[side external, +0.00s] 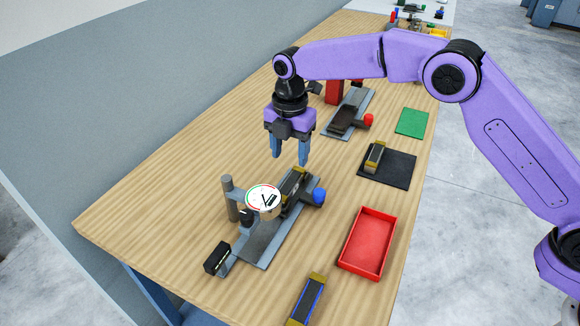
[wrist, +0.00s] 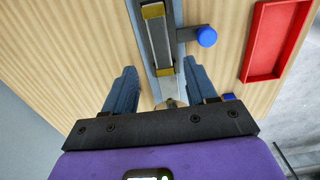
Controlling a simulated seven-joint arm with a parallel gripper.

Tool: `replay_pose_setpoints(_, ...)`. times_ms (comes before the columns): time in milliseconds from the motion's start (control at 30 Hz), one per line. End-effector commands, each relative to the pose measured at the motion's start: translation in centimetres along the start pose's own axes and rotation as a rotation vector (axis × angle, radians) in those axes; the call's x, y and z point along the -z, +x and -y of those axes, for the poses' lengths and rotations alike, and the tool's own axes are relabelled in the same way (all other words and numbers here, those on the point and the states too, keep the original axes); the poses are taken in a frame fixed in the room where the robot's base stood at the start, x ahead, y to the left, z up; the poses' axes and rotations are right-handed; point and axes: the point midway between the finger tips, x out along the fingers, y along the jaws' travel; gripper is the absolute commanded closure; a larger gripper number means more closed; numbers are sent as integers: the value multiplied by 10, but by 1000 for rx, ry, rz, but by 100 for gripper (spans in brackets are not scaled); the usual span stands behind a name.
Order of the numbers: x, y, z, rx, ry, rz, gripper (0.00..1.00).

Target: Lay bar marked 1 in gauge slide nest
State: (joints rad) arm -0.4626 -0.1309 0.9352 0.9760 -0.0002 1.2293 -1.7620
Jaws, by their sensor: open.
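The gauge slide (side external: 262,243) is a grey rail with a round white dial (side external: 263,198) on a post and a blue knob (side external: 319,196). A dark bar with brass ends (side external: 293,184) lies along the slide beside the knob, at the nest; the wrist view also shows this bar (wrist: 158,38). I cannot read any number on it or tell if it is fully seated. My gripper (side external: 290,158) is open and empty above the slide, pointing down. In the wrist view its fingers (wrist: 160,80) are apart, with the bar beyond them.
Another brass-ended bar (side external: 374,157) lies on a black mat (side external: 400,170). A blue-edged bar (side external: 307,300) lies at the front. A red tray (side external: 347,246) and green mat (side external: 411,123) are to the right. A second slide with a red knob (side external: 368,120) stands behind.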

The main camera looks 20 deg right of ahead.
Motion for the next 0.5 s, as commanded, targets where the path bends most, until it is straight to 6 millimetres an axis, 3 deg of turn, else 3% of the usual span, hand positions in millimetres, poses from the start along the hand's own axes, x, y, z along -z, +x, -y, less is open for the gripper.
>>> replay_pose_setpoints(200,0,-29,0,-1,-1,0,43)
replay_pose_setpoints(500,0,-37,0,1,-1,0,43)
